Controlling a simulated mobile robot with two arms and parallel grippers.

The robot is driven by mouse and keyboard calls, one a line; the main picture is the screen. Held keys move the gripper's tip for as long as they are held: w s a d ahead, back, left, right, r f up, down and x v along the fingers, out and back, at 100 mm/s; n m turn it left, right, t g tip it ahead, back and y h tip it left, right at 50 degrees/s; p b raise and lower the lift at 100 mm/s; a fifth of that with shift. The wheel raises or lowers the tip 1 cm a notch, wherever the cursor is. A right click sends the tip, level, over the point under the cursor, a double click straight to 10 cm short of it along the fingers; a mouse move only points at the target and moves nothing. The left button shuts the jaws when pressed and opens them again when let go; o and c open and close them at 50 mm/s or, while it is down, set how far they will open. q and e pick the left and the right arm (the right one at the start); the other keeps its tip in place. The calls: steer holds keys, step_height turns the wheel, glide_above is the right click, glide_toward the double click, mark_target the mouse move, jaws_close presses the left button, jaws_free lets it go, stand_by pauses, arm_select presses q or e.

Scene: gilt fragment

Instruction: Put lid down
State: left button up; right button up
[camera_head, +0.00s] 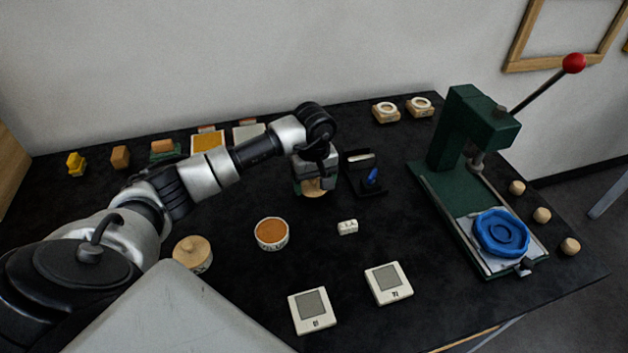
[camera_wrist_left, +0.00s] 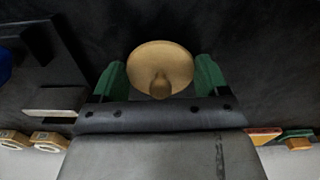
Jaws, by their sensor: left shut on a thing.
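A round wooden lid with a small knob (camera_wrist_left: 160,62) shows in the left wrist view between two green fingers. My left gripper (camera_head: 312,188) is shut on the lid, which shows as a tan disc below the fingers in the head view. I cannot tell whether the lid touches the table. A round white container with an orange-brown filling (camera_head: 271,232) stands open on the table, in front of and left of the gripper. Another round container (camera_head: 192,254) to the left has a wooden lid with a knob on it. My right gripper is not in view.
The black table (camera_head: 240,300) has free room around the open container. A small white block (camera_head: 347,227) and two white square devices (camera_head: 312,310) lie in front. A black holder with a blue item (camera_head: 372,177) stands right of the gripper. A green lever press (camera_head: 455,185) stands at the right.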

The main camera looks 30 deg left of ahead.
arm_select(q)
steer(key=shift+f, duration=0.35)
steer(key=shift+f+b, duration=0.2)
steer(key=shift+b, duration=0.1)
steer(key=o, duration=0.9)
steer(key=shift+r, duration=0.1)
steer(key=shift+r, duration=0.1)
